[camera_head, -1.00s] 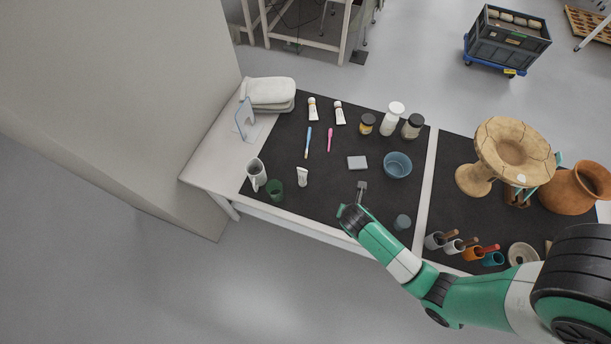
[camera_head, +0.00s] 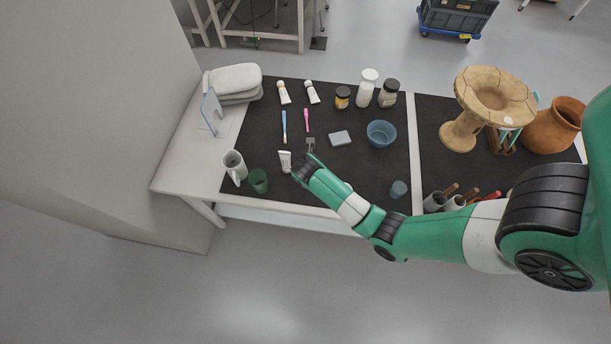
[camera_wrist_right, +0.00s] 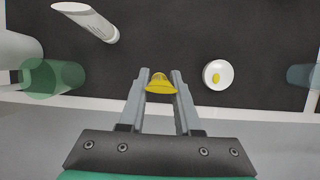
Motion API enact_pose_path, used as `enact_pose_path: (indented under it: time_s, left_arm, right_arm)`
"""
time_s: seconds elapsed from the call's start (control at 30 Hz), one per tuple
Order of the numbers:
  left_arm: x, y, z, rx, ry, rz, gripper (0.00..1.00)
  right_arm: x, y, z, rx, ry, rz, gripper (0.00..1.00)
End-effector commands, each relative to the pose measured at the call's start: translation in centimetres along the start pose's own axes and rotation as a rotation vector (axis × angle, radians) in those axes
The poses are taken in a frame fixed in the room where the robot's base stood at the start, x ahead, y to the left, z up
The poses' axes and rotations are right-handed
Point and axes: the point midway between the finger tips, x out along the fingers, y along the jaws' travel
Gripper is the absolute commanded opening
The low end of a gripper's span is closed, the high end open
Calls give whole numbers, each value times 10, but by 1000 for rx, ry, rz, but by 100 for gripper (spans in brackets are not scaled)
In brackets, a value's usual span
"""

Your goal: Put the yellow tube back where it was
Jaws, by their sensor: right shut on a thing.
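My right gripper (camera_head: 310,145) is over the dark mat, just right of the upright white tube (camera_head: 285,161). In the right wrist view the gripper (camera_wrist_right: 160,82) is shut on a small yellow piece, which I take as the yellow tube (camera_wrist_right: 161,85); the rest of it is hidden. The upright white tube stands ahead and left in the wrist view (camera_wrist_right: 88,20), apart from the fingers. My left gripper is not in view.
A white dish with a yellow blob (camera_wrist_right: 225,84) sits right of the gripper. A green cup (camera_head: 259,181) and pale mug (camera_head: 234,167) stand front left. A blue pen (camera_head: 284,127), pink pen (camera_head: 306,120), grey block (camera_head: 340,139) and blue bowl (camera_head: 381,134) lie beyond.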

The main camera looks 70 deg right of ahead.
Motion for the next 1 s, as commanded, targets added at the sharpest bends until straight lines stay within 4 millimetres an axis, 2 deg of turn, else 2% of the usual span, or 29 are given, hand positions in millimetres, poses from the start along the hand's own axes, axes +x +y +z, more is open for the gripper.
enact_pose_path:
  time_s: [0.03, 0.1, 0.2, 0.37, 0.6, 0.97, 1.0]
  left_arm:
    - [-10, 0, 10, 0, 0, 0, 100]
    - [-14, 0, 14, 0, 0, 0, 100]
    - [-17, 0, 16, 0, 0, 0, 100]
    - [-17, 0, 16, 0, 0, 0, 100]
    - [-34, 0, 31, 0, 0, 0, 100]
    - [-33, 0, 30, 0, 0, 0, 100]
    - [-32, 0, 30, 0, 0, 0, 100]
  right_arm:
    - [19, 5, 0, 1, 1, -2, 0]
    - [31, 11, 3, 1, 0, -1, 0]
    - [38, 16, 6, 1, -1, 1, 0]
    - [40, 17, 7, 1, 0, 0, 0]
    - [75, 19, -4, 0, 0, 0, 0]
    - [76, 19, -5, 0, 0, 0, 0]
    - [76, 19, -5, 0, 0, 1, 36]
